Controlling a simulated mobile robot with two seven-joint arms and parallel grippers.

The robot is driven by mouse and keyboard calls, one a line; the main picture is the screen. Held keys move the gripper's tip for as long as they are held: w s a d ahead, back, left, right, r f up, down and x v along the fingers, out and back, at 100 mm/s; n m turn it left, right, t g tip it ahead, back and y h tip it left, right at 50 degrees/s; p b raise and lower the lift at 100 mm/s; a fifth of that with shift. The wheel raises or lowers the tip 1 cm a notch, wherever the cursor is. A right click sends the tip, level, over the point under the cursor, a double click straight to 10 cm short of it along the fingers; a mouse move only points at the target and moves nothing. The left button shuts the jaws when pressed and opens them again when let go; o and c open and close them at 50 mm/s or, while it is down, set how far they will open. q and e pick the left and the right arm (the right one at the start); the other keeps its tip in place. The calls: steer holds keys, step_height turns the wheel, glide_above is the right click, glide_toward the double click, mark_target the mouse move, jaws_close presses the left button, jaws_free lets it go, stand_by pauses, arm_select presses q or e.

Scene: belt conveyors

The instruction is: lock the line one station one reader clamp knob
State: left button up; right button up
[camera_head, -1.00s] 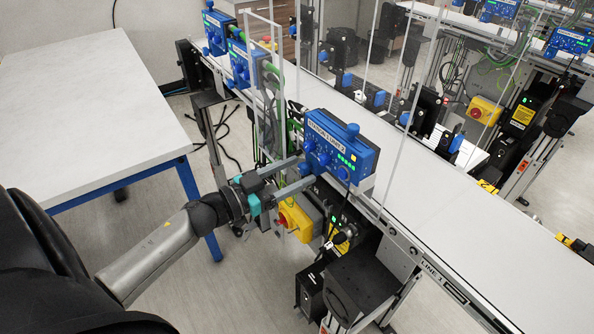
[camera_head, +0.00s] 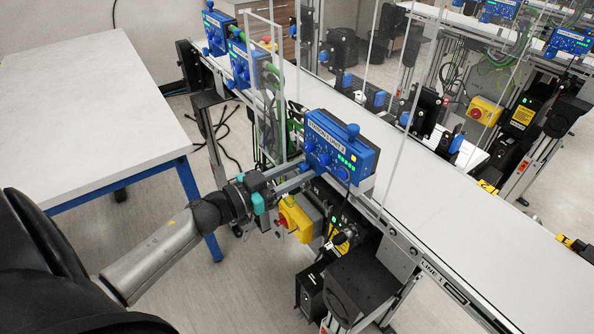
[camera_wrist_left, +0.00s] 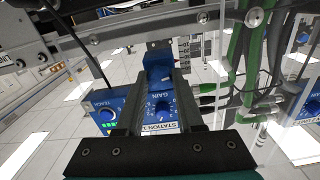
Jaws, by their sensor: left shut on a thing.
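The blue station box (camera_head: 342,150) with dials, green lights and a printed label is fixed at the near side of the long belt. A blue knob stands on its top. My left gripper (camera_head: 307,176) reaches the box's left side from the left in the head view. In the left wrist view my left gripper's fingers (camera_wrist_left: 160,82) are shut on a blue knob (camera_wrist_left: 159,66), just above the dial marked GAIN. The knob's gripped sides are hidden by the fingers. My right gripper is not in view.
A yellow box with a red switch (camera_head: 295,219) hangs just below my left gripper. Clear upright panels (camera_head: 265,90) stand behind it. Green cables (camera_wrist_left: 240,55) run close to the fingers in the wrist view. A white table (camera_head: 85,110) stands at left.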

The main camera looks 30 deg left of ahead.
arm_select(q)
steer(key=shift+m, duration=0.3)
jaws_close()
steer(key=m+p, duration=0.1)
steer(key=m, duration=0.7)
steer(key=shift+m, duration=0.4)
steer(key=m, duration=0.5)
steer(key=m+b, duration=0.1)
steer(key=m, duration=0.4)
steer(key=shift+m+b, duration=0.3)
steer(key=o, duration=1)
jaws_free()
steer(key=shift+o, duration=0.2)
